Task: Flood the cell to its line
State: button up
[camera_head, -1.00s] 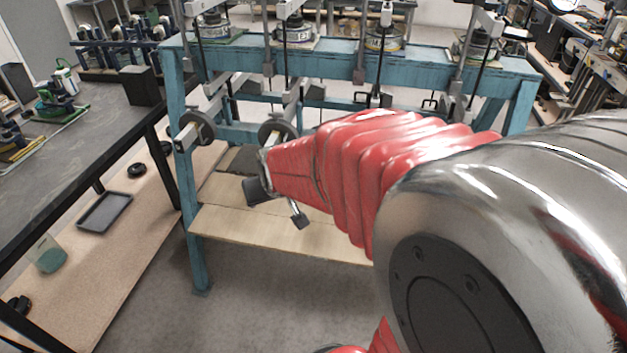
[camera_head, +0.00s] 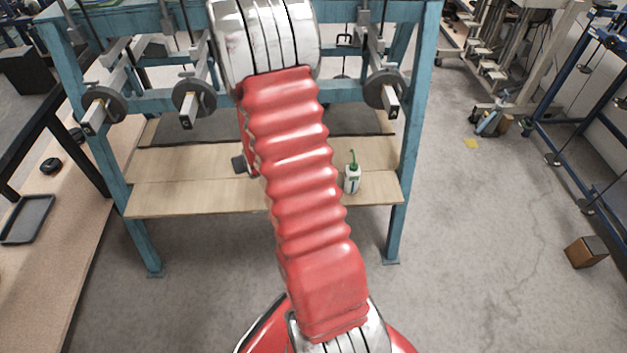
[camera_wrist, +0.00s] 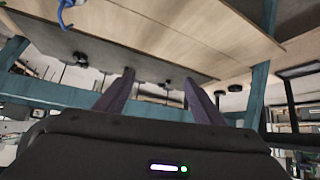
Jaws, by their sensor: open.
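A white bottle (camera_head: 352,182) with a green spout stands upright on the wooden shelf of the blue frame, just right of my arm. No cell shows clearly in the current views; the top of the frame is cut off. My gripper shows in the wrist view (camera_wrist: 158,82), its two dark fingers apart with nothing between them. In the head view my red arm hides most of it; a dark part shows at the arm's left edge over the shelf. A blue bent spout or tube (camera_wrist: 66,12) is at the wrist view's upper left; its lower part is cut off.
The blue frame (camera_head: 396,215) carries levers with round weights (camera_head: 384,90) above the wooden shelf (camera_head: 190,198). A bench with a dark tray (camera_head: 27,218) stands left. Floor to the right is mostly clear, with a small brown box (camera_head: 583,253) at far right.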

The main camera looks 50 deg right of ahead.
jog(key=s+d+f+m+h, duration=0.1)
jog(key=s+d+f+h, duration=0.1)
jog(key=s+d+f, duration=0.2)
jog(key=s+d+f+m+t+h, duration=0.1)
jog(key=s+d+f, duration=0.3)
jog(key=f, duration=0.6)
jog(key=s+d+f+m+h, duration=0.2)
jog(key=s+d+f+h, duration=0.1)
jog(key=s+f, duration=0.4)
jog(key=shift+s+d+f+t+h, duration=0.15)
jog(key=shift+s+d+t+h, duration=0.1)
jog(key=shift+d+t+h, duration=0.2)
jog(key=shift+w+d, duration=0.1)
jog(key=shift+d, duration=0.05)
jog(key=shift+x, duration=5.35)
jog(key=shift+f, duration=0.15)
